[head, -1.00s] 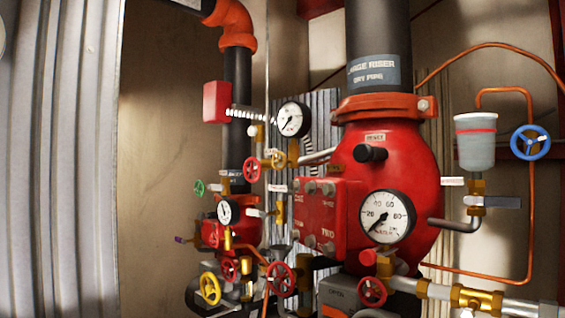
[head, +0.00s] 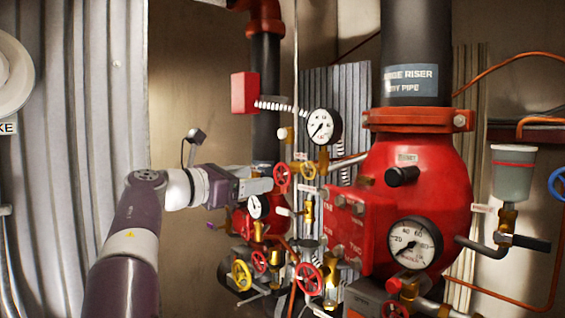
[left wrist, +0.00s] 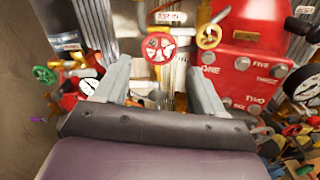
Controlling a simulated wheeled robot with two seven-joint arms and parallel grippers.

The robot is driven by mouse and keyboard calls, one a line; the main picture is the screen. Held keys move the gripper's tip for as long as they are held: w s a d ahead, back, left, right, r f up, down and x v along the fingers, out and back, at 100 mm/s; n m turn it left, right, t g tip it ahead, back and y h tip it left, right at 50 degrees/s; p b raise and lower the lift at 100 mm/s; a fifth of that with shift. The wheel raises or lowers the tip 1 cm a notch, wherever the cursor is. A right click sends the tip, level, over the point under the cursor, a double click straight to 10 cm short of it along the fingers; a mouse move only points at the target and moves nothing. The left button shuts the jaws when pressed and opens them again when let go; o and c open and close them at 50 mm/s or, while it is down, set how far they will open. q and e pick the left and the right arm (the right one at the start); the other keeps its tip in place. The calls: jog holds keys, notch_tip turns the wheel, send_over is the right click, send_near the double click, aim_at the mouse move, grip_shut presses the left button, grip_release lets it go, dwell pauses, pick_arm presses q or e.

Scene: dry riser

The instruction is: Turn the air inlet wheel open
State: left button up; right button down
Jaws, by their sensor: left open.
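My left gripper (head: 264,186) is open and empty, just left of this red wheel in the head view. In the left wrist view the red wheel (left wrist: 158,47) shows ahead between the open fingers (left wrist: 158,68), with no visible contact. The yellow wheel (left wrist: 208,37) is right of it, and a green wheel (left wrist: 44,76) is at the left.
The big red valve body (head: 420,190) with its gauge (head: 413,243) stands to the right. Lower down are another yellow wheel (head: 241,275) and a red wheel (head: 308,279). A red box (head: 244,92) is above my gripper.

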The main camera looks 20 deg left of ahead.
aim_at(280, 174)
pick_arm(q)
jog(key=p+x, duration=0.1)
jog(key=x, duration=0.1)
jog(key=p+x, duration=0.2)
jog(key=x, duration=0.1)
jog(key=p+x, duration=0.1)
jog(key=x, duration=0.2)
jog(key=shift+r, duration=0.25)
jog(key=shift+w+d+f+p, duration=0.2)
jog(key=shift+w+p, duration=0.1)
jog(key=shift+w, duration=0.15)
jog(key=shift+w, duration=0.1)
jog(key=c, duration=0.7)
